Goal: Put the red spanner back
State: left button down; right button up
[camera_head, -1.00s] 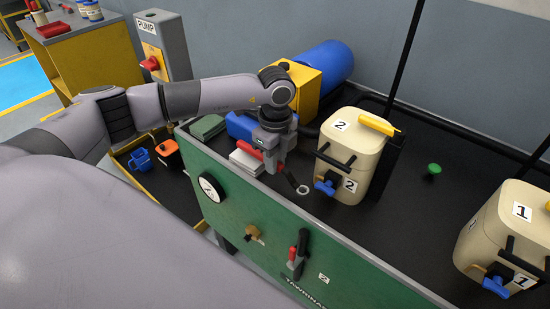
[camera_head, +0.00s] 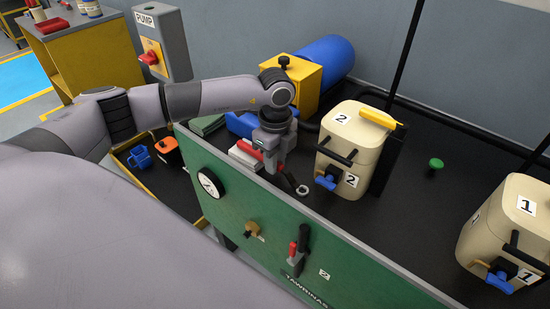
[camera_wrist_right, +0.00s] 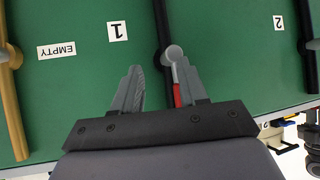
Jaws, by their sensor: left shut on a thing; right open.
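My left gripper (camera_head: 282,172) is shut on a tool above the black bench, just behind the green panel. The tool looks like the spanner (camera_head: 301,190): a dark shaft points down to the right and ends in a pale ring. Its grip is hidden by the jaws, and I cannot make out red on it. My right gripper (camera_wrist_right: 158,90) is open before a green panel in the right wrist view. A red strip with a round grey end (camera_wrist_right: 174,53) shows by its right finger; whether it touches is unclear. The right gripper is not in the head view.
The green panel (camera_head: 225,207) carries a gauge, a yellow valve and a red-and-black fitting (camera_head: 297,252). Cream tank 2 (camera_head: 343,165) stands right of my left gripper; tank 1 (camera_head: 500,235) is farther right. A blue cylinder (camera_head: 325,62) lies behind.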

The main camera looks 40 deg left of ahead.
pick_arm(q)
jog(key=shift+f, duration=0.15)
jog(key=shift+c, duration=2.3)
grip_release()
jog(key=shift+r+p, duration=2.4)
jog(key=shift+r, duration=0.65)
